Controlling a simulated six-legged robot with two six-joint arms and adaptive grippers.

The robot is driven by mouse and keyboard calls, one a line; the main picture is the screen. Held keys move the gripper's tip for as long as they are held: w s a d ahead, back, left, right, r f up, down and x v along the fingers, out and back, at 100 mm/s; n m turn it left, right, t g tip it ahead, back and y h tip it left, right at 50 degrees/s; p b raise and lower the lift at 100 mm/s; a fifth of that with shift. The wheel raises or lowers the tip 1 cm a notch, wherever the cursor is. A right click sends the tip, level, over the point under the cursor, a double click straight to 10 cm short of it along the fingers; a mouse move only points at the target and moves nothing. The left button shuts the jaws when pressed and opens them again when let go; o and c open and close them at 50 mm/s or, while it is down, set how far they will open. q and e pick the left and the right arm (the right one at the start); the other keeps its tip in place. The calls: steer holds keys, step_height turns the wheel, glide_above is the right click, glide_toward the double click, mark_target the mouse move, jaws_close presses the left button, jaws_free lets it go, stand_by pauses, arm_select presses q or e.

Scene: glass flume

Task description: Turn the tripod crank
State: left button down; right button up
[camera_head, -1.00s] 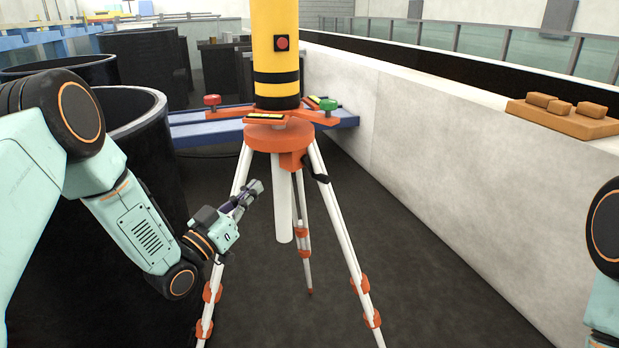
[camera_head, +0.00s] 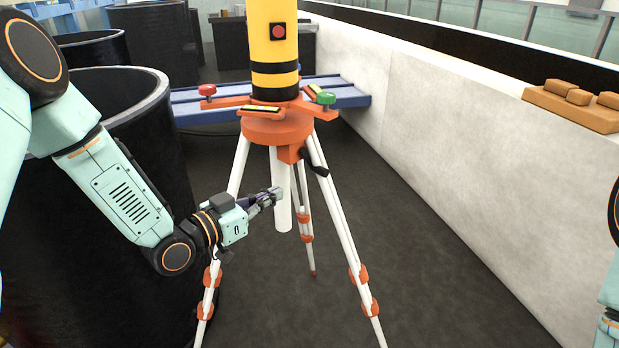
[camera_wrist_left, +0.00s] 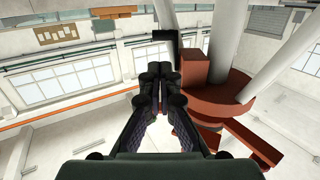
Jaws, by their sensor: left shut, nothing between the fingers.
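The tripod (camera_head: 277,125) stands upright on the floor, with an orange head and white legs. Its black crank (camera_head: 317,165) sticks out from the orange block under the head, on the right side. My left gripper (camera_head: 277,194) is shut and empty, in front of the white centre column, below and left of the crank, apart from it. In the left wrist view the shut fingers (camera_wrist_left: 157,75) point toward a black part that looks like the crank (camera_wrist_left: 166,37), beside the orange block (camera_wrist_left: 195,68). My right gripper is out of view.
A yellow post (camera_head: 273,50) with a red button stands on the tripod. A large black tub (camera_head: 150,90) is close at left. A blue beam (camera_head: 345,93) lies behind the tripod. The pale flume wall (camera_head: 470,150) runs along the right. The floor between tripod and wall is clear.

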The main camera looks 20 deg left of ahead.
mark_target(318, 173)
arm_select(q)
steer(key=x, duration=1.1)
steer(key=shift+w+f+b, duration=0.1)
steer(key=shift+w+b, duration=0.1)
steer(key=shift+b, duration=0.2)
steer(key=shift+w+f, duration=0.15)
steer(key=shift+w, duration=0.15)
steer(key=shift+s, duration=0.25)
steer(key=shift+w+d, duration=0.25)
steer(key=shift+w, duration=0.15)
steer(key=shift+w+a, duration=0.1)
steer(key=shift+s, duration=0.2)
